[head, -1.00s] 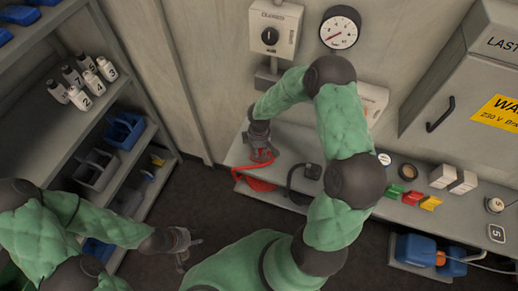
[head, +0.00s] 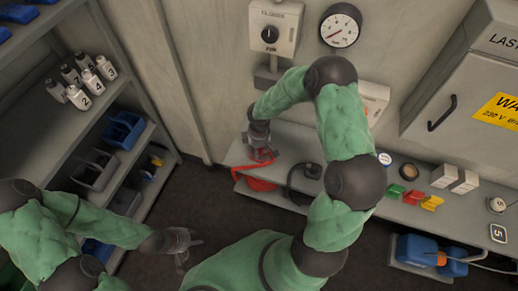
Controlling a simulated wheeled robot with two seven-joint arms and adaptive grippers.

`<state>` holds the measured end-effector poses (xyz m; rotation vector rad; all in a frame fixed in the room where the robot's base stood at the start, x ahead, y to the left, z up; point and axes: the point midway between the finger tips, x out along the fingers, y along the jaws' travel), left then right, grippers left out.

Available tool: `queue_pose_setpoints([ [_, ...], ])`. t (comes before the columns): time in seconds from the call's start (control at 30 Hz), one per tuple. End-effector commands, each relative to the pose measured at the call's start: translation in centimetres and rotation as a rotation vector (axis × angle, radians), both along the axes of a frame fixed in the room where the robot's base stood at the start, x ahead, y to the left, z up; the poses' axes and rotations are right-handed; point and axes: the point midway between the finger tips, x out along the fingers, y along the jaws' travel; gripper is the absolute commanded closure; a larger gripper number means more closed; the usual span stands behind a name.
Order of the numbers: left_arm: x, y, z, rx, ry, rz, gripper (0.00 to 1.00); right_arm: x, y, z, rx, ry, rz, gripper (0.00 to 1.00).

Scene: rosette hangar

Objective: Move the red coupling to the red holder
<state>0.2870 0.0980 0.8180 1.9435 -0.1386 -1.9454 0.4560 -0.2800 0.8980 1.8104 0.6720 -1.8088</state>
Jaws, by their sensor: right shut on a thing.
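My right gripper (head: 263,156) is at the left end of the wall shelf, shut on the red coupling, which the fingers mostly hide. Its red hose (head: 259,184) loops just below the gripper, over the shelf's front edge. A red holder (head: 411,197) sits on the right part of the shelf, between a green one (head: 395,190) and a yellow one (head: 431,203). My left gripper (head: 187,246) looks open and empty, low above the dark floor, away from the shelf.
A black fitting (head: 312,171) with a black hose stands on the shelf (head: 290,142) right of my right gripper. White boxes (head: 443,175) and round pieces stand around the holders. A gauge (head: 340,27) and a grey cabinet (head: 465,85) are on the wall. A rack with bottles (head: 85,80) stands at left.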

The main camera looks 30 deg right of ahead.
Motion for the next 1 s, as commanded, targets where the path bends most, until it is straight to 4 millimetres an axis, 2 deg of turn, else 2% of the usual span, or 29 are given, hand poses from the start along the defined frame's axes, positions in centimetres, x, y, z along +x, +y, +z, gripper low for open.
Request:
queue_pose_setpoints([
  [0.27,0.0,0.0,-0.5,0.0,0.0,0.0,0.6,0.0,0.0,-0.6,0.0,0.0,0.0,1.0],
  [0.3,0.0,0.0,-0.5,0.0,0.0,0.0,0.6,0.0,0.0,-0.6,0.0,0.0,0.0,0.57],
  [0.4,0.0,0.0,-0.4,0.0,0.0,0.0,0.6,0.0,0.0,-0.5,0.0,0.0,0.0,0.33],
  [0.77,0.0,0.0,-0.4,0.0,0.0,0.0,0.6,0.0,0.0,-0.4,0.0,0.0,0.0,0.33],
  [0.87,0.0,0.0,-0.4,0.0,0.0,0.0,0.6,0.1,-0.1,0.4,-0.002,-0.001,-0.001,0.33],
  [1.0,0.0,0.0,-0.4,0.0,0.0,0.0,0.6,0.1,-0.1,2.5,-0.002,-0.004,0.0,0.33],
])
